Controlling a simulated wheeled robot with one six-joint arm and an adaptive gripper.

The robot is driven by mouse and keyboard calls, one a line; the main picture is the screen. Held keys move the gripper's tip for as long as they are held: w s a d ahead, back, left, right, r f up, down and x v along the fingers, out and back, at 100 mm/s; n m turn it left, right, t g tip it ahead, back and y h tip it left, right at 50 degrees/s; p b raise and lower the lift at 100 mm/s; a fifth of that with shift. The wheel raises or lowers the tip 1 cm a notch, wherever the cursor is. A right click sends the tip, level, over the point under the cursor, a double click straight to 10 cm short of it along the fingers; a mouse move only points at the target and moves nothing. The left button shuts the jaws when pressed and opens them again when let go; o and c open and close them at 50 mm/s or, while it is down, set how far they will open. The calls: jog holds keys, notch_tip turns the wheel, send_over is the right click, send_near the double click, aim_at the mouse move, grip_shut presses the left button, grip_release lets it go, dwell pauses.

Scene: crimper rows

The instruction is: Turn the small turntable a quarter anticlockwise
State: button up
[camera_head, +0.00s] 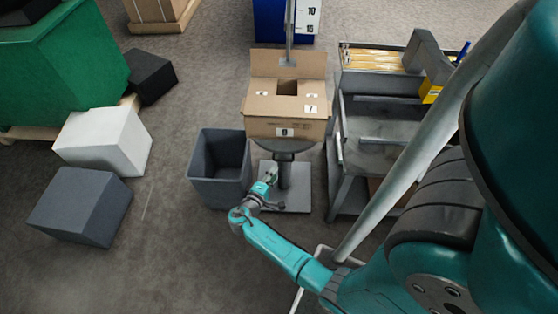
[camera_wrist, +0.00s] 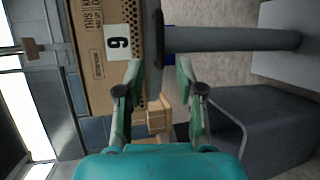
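The small turntable (camera_wrist: 158,40) is a dark, thin round plate on a grey post (camera_wrist: 230,40); the post also shows in the head view (camera_head: 284,176), on a flat base plate (camera_head: 305,190). An open cardboard box (camera_head: 260,127) sits on the turntable and covers most of it. The box shows sideways in the wrist view (camera_wrist: 95,60), with a numbered label. My gripper (camera_wrist: 158,72) is open and empty, its two fingers apart near the turntable's rim. In the head view my gripper (camera_head: 272,176) is low, in front of and left of the post.
A dark grey bin (camera_head: 205,187) stands close left of the post; it is also in the wrist view (camera_wrist: 270,110). A grey cart (camera_head: 352,150) with trays stands close on the right. White (camera_head: 100,138) and grey (camera_head: 75,208) blocks lie farther left, with open floor between.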

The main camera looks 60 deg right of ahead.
aim_at(283, 160)
jog(key=d, duration=0.3)
jog(key=d+f, duration=0.1)
jog(key=d, duration=0.5)
jog(key=shift+d+f, duration=0.1)
jog(key=shift+f, duration=0.3)
jog(key=shift+c, duration=0.2)
grip_shut()
